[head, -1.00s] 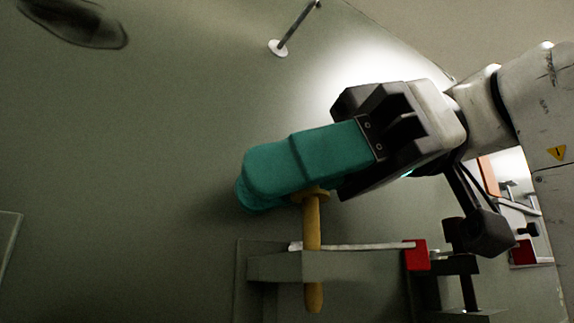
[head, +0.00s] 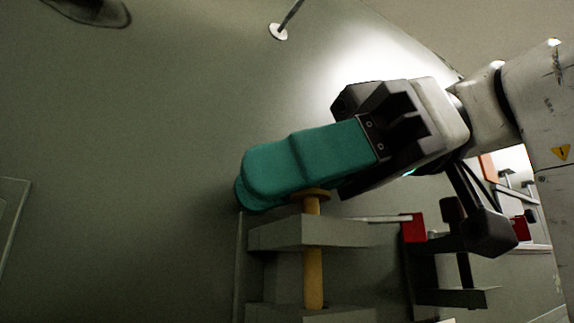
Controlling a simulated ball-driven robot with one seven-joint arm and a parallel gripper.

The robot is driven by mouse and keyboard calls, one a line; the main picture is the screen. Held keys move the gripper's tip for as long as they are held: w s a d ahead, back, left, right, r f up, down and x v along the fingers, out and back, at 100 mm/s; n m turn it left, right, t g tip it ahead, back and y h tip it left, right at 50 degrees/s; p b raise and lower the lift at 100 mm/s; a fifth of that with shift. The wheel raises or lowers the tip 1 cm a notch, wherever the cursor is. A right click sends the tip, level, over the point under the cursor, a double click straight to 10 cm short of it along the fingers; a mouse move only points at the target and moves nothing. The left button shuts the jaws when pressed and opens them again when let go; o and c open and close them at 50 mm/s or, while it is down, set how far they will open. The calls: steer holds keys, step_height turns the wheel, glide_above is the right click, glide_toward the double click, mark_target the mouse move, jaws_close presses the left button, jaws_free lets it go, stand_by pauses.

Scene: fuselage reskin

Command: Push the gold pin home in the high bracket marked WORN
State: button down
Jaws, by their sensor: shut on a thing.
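The gold pin (head: 313,275) stands upright in the grey bracket (head: 290,233). Its shaft passes through the upper lug and reaches down to the lower lug (head: 345,314), where its tip is out of sight. The pin's collar (head: 313,194) is just above the upper lug, with a short length of shaft showing between. My gripper (head: 255,178), with long teal fingers, is shut on the pin's top end, which the fingers hide. No WORN mark is readable in this view.
A pale rod with a red block (head: 412,228) at its end sticks out right of the upper lug. A dark fixture (head: 450,285) stands below it. A thin post on a white disc (head: 278,32) rises from the green-grey skin. The skin left of the bracket is clear.

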steer(key=shift+f+b, duration=0.35)
steer(key=shift+f, duration=0.2)
steer(key=shift+r, duration=0.1)
steer(key=shift+r+p, duration=2.85)
steer(key=shift+r, duration=0.2)
steer(key=shift+f+b, duration=1.9)
steer(key=shift+f, duration=1.2)
stand_by(0.6)
steer(key=shift+r, duration=0.1)
